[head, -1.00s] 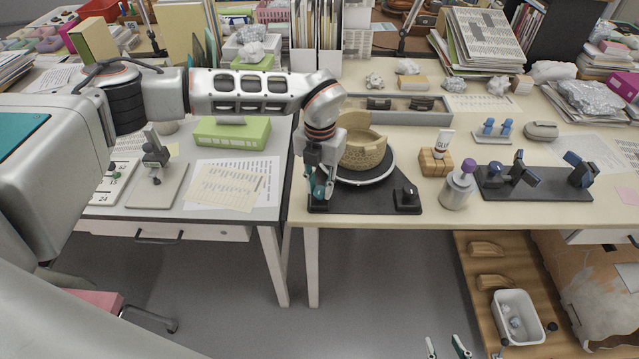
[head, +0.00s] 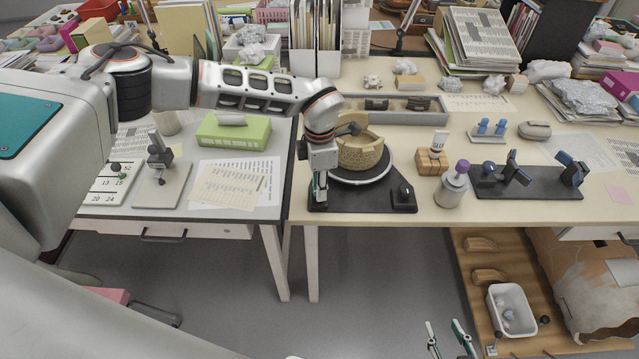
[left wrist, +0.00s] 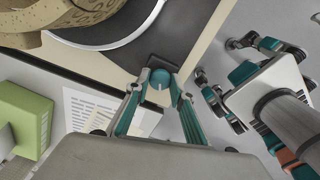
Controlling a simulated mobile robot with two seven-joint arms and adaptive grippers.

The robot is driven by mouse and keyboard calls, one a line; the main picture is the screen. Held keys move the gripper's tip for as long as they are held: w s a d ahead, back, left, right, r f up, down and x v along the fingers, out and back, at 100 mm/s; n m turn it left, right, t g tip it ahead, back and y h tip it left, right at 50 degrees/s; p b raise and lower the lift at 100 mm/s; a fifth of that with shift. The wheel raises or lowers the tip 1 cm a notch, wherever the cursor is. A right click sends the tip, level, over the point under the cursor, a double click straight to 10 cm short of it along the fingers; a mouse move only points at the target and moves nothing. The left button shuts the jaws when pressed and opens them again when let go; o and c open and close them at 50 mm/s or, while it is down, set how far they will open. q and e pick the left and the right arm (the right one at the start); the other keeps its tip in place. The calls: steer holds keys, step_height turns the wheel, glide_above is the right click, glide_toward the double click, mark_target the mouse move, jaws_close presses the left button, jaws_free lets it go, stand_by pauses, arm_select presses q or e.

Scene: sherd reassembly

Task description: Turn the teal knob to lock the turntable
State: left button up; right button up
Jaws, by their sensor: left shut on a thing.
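The turntable has a dark base (head: 370,202) at the front edge of the right table, with a round pale-rimmed plate (head: 372,181). A tan, partly rebuilt bowl (head: 362,156) stands on the plate; it also shows in the left wrist view (left wrist: 60,14). My left gripper (head: 319,198) points down at the base's front left corner. In the left wrist view, its fingers (left wrist: 160,92) are closed around the teal knob (left wrist: 159,77). In the head view the gripper hides the knob. My right gripper (head: 450,340) is low at the bottom edge, its fingers apart and empty.
To the right are a wooden block with a tube (head: 432,161), a purple-capped bottle (head: 453,188) and a dark clamp rack (head: 530,182). The left desk holds papers (head: 230,185) and a green box (head: 233,132).

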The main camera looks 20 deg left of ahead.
arm_select(q)
steer(key=m, duration=0.5)
steer(key=shift+r+p, duration=0.1)
steer(key=shift+p, duration=0.25)
steer(key=shift+m, duration=0.3)
steer(key=o, duration=1.1)
steer(key=shift+o, duration=0.2)
step_height(320, 180, up, 12)
